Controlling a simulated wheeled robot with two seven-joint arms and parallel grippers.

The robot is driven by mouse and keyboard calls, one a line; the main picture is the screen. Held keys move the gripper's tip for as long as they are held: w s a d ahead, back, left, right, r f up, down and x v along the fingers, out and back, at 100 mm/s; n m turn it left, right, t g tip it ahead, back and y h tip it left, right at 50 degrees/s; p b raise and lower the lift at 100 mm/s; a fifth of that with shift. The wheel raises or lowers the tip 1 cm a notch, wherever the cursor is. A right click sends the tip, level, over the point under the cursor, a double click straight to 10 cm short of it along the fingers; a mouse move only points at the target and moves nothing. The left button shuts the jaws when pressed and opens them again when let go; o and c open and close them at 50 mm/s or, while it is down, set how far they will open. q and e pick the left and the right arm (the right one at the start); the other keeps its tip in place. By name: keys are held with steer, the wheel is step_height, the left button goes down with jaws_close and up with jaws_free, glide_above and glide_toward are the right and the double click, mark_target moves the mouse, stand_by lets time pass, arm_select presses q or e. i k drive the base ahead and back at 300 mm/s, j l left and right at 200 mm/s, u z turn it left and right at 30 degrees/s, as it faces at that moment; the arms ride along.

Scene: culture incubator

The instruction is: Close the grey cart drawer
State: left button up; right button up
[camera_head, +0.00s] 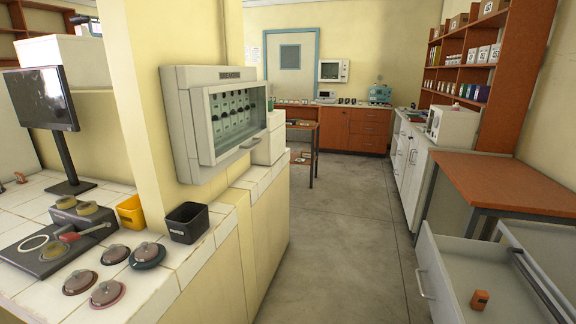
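The grey cart drawer (475,252) is at the lower right and stands open, so I see into it. Its front panel faces left and has a metal handle (424,286). A small orange object (480,299) lies on the drawer's floor. A dark bar (538,286) crosses the drawer's right side, by the grey cart body (548,243). The picture's edge cuts off the cart and the near end of the drawer. Neither of my grippers is in view.
A brown-topped table (505,182) stands just behind the drawer. Open grey floor (345,270) lies left of the handle. A tiled counter (200,250) with lidded dishes, a black bin (186,222) and a yellow bin (131,212) bounds the left. A wall cabinet (215,115) juts out above it.

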mark_target(452, 269)
steer(key=z, duration=1.3)
